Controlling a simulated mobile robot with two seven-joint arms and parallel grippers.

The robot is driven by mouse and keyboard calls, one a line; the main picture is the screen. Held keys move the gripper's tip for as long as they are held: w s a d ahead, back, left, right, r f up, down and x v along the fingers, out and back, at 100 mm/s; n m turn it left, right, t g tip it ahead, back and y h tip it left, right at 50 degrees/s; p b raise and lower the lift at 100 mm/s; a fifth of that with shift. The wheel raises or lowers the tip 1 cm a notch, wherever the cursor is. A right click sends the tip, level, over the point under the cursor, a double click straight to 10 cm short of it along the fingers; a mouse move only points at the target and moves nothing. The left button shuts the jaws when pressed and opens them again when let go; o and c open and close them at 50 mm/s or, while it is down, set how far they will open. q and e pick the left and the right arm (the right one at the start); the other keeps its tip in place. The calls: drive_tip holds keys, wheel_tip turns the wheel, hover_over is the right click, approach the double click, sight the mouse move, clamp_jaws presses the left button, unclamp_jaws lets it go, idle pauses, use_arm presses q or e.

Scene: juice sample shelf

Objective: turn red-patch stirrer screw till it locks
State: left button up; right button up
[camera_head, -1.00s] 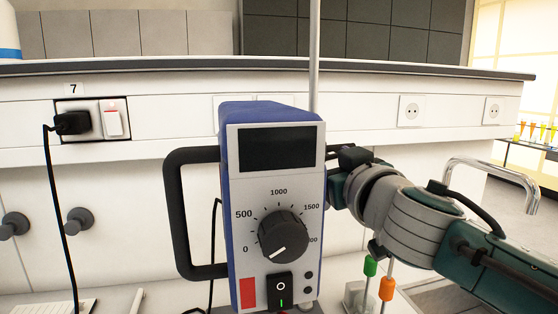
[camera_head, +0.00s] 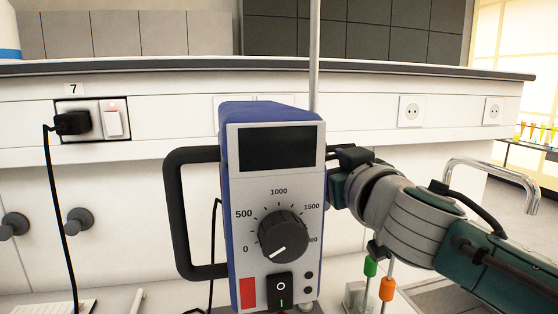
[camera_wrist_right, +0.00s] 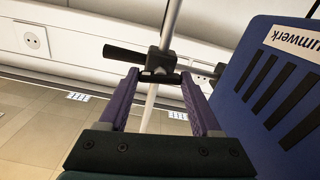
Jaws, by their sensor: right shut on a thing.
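The stirrer with the red patch (camera_head: 247,293) is a blue and grey box (camera_head: 245,150) with a dark display and a big dial, upright on a metal rod (camera_head: 314,60). My right arm reaches behind it from the right, and the stirrer hides my fingertips in the head view. In the right wrist view, my right gripper (camera_wrist_right: 160,76) has its purple fingers on both sides of a dark crosspiece, the screw (camera_wrist_right: 158,77), and is shut on it. A black clamp with a bar (camera_wrist_right: 126,52) sits on the rod just beyond. My left gripper is out of view.
A black loop handle (camera_head: 178,215) sticks out left of the stirrer. Green (camera_head: 370,267) and orange (camera_head: 387,289) pieces on thin rods stand below my right wrist. A curved metal tap (camera_head: 495,168) is at the right. A black plug cable hangs at the left.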

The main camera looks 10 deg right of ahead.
drive_tip(key=shift+m+b, duration=0.3)
drive_tip(key=shift+m, duration=0.7)
drive_tip(key=o, duration=1.4)
drive_tip(key=shift+s+d, duration=0.2)
drive_tip(key=shift+s, duration=4.8)
